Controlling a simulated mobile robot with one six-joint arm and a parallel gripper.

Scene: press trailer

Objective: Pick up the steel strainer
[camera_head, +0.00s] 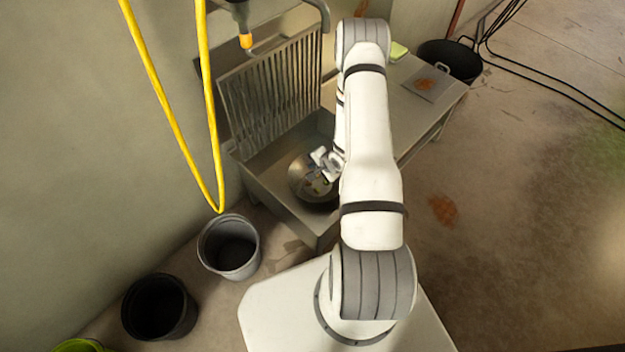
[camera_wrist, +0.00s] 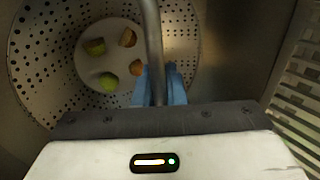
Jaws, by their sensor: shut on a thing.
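The steel strainer (camera_head: 298,178) is a round metal bowl inside the sink (camera_head: 262,167), left of my arm. In the wrist view the strainer (camera_wrist: 50,62) shows its perforated wall and a pale round middle with several green and brown food scraps (camera_wrist: 108,84). A grey metal rod, seemingly its handle, runs down between the blue fingers of my gripper (camera_wrist: 160,84). The gripper is shut on this rod. In the head view my gripper (camera_head: 325,164) is at the strainer's upper right side, partly hidden by my arm. Whether the strainer touches the sink floor cannot be told.
A slatted rack (camera_head: 268,88) stands behind the sink. A yellow hose (camera_head: 210,120) hangs at the left. A grey bucket (camera_head: 230,246) and a black bucket (camera_head: 160,306) stand on the floor. A side counter (camera_head: 405,110) extends right, near a black tub (camera_head: 450,60).

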